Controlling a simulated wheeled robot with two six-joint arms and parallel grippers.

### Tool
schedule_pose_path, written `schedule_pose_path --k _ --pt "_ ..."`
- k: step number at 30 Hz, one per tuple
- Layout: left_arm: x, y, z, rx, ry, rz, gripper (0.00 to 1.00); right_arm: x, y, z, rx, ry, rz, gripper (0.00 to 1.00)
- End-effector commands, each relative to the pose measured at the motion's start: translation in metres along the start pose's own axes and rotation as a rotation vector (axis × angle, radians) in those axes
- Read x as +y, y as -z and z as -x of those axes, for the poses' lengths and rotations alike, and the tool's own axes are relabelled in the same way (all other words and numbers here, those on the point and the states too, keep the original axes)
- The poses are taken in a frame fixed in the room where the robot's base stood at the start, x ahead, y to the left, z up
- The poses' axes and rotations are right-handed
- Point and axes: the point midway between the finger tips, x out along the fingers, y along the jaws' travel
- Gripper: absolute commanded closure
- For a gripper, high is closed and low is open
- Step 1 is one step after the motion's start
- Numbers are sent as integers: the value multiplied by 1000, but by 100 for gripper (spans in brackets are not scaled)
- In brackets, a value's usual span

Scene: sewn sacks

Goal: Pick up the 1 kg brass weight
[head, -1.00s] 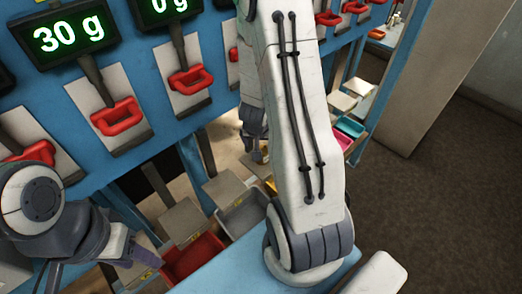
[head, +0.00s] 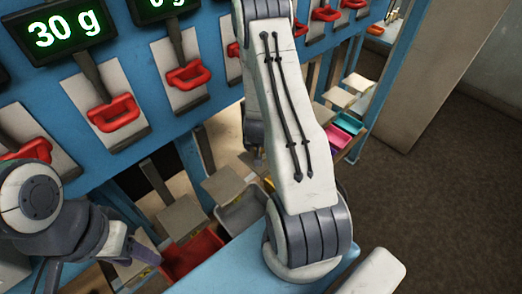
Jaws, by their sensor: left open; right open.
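I cannot make out the 1 kg brass weight in the head view. My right arm covers much of the middle and may hide it. My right gripper (head: 256,153) is open and mostly hidden behind that arm, low in front of the blue rack, above the bins. My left gripper (head: 96,268) is open at the lower left, near the red bin, with nothing seen between its fingers.
A blue rack (head: 208,62) carries red handles (head: 114,112) and a display reading 30 g (head: 55,32). Below stand a red bin (head: 192,256), a grey bin (head: 242,212), and pink (head: 338,137) and teal (head: 349,123) bins. Open floor (head: 450,190) lies right.

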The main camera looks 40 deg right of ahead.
Motion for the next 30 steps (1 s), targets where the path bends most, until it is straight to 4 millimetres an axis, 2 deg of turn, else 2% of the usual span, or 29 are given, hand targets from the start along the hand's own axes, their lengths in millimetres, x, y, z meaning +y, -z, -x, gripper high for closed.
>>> schedule_pose_path --k 3,4,8,9,11,12,23,30 --pt "0 0 0 0 0 0 50 0 0 0 0 0 0 3" --pt "0 0 0 0 0 0 50 0 0 0 0 0 0 7" --pt "0 0 0 0 0 0 50 0 0 0 0 0 0 56" --pt "0 0 0 0 0 0 50 0 0 0 0 0 0 72" --pt "0 0 0 0 0 0 50 0 0 0 0 0 0 95" --pt "0 0 0 0 0 0 50 0 0 0 0 0 0 100" --pt "0 0 0 0 0 0 50 -1 2 2 5 1 0 100" --pt "0 0 -2 0 0 0 50 -1 7 12 7 1 -1 100"
